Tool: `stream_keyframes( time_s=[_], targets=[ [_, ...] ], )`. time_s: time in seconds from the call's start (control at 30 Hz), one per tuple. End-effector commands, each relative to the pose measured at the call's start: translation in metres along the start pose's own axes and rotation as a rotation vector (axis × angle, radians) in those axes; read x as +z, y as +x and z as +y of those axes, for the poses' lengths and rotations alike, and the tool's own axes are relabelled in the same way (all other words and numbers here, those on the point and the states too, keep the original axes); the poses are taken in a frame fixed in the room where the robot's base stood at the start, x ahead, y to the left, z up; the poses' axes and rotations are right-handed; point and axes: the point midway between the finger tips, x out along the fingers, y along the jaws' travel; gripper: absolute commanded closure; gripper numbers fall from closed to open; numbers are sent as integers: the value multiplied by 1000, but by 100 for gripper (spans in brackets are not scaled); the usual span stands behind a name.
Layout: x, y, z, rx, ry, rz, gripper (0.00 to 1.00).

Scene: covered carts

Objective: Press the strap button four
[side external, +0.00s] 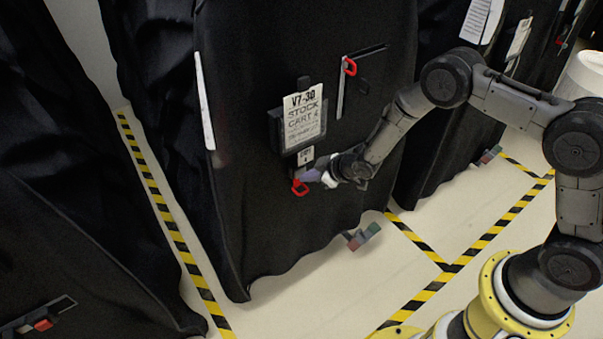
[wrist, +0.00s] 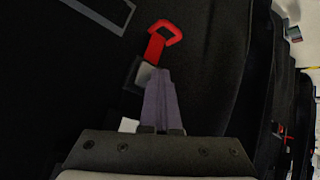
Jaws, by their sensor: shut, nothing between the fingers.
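A black covered cart stands in the side external view with a small white tag (side external: 305,156) below its larger sign. Just under the tag hangs a red strap loop (side external: 300,187). It also shows in the wrist view as a red loop (wrist: 162,38) coming out of a dark grey buckle (wrist: 144,73). My gripper (side external: 312,176) is shut and empty, right beside the red loop. In the wrist view, my gripper's purple-grey fingertips (wrist: 158,72) overlap the buckle, just below the red strap. Whether they touch is unclear. The tips hide part of the buckle, and no button is clearly visible.
Another red loop (side external: 349,66) with a strap is higher up to the right. Other covered carts (side external: 60,210) stand on both sides. Yellow-black tape (side external: 160,200) marks the floor.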

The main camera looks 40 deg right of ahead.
Motion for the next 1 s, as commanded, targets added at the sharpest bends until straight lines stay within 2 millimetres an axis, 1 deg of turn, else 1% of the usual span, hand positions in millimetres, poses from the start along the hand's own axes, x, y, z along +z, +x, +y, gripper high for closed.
stream_keyframes(
  time_s=[0.2,0.63,1.0],
  targets=[
    [4,-9,-5,1,-1,3,100],
    [8,-12,-8,0,-1,0,100],
    [24,-34,-25,-1,0,-1,100]
  ],
)
